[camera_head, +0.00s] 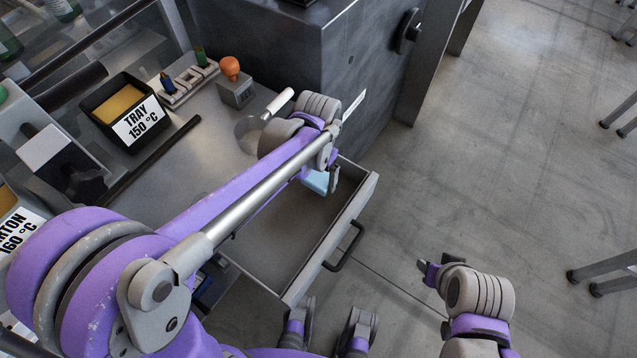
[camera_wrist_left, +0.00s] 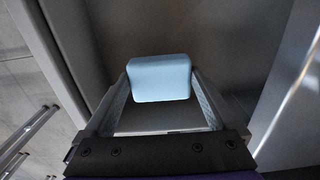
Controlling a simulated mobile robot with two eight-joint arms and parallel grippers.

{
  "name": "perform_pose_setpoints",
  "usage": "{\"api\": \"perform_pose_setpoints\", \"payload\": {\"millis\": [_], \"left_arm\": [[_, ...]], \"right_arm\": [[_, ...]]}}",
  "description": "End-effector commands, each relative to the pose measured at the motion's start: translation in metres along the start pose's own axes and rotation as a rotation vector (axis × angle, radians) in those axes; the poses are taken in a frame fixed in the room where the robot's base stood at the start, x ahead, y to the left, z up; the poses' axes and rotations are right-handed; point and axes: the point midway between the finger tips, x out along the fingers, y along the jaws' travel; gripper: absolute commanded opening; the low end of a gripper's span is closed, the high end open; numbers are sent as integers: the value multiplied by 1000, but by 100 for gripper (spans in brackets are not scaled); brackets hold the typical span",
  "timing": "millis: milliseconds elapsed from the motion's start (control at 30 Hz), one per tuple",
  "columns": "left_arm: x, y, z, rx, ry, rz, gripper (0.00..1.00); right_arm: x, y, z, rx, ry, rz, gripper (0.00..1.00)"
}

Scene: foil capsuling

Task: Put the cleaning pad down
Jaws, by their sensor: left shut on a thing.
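The cleaning pad (camera_head: 318,181) is a light blue block with rounded corners. In the left wrist view the pad (camera_wrist_left: 160,78) sits between the two fingertips of my left gripper (camera_wrist_left: 158,92), which is shut on it. In the head view this gripper (camera_head: 326,178) points down into the back right end of an open grey drawer (camera_head: 330,228), and my arm partly hides the pad. I cannot tell whether the pad touches the drawer floor. My right gripper (camera_head: 430,272) is at the lower right, apart from the drawer; its jaws are too small to read.
The visible drawer floor is mostly bare, and a dark handle (camera_head: 345,248) is on its front. On the counter above stand a black tray (camera_head: 124,112) labelled 150 °C, an orange-knobbed block (camera_head: 235,88) and a white-handled tool (camera_head: 278,104). A dark cabinet (camera_head: 345,60) rises behind.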

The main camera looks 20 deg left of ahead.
Motion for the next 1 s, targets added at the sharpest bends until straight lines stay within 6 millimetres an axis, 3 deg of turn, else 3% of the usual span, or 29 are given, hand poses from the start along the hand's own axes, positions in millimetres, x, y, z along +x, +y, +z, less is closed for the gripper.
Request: {"api": "perform_pose_setpoints", "payload": {"millis": [333,733,767,800,1000], "left_arm": [[39,0,0,0,0,0,32],[46,0,0,0,0,0,32],[45,0,0,0,0,0,96],[45,0,0,0,0,0,100],[44,0,0,0,0,0,100]], "right_arm": [[7,0,4,0,-3,0,47],[10,0,5,0,-4,0,47],[10,0,5,0,-3,0,47],[10,0,5,0,-3,0,47],[9,0,4,0,-3,0,47]]}}
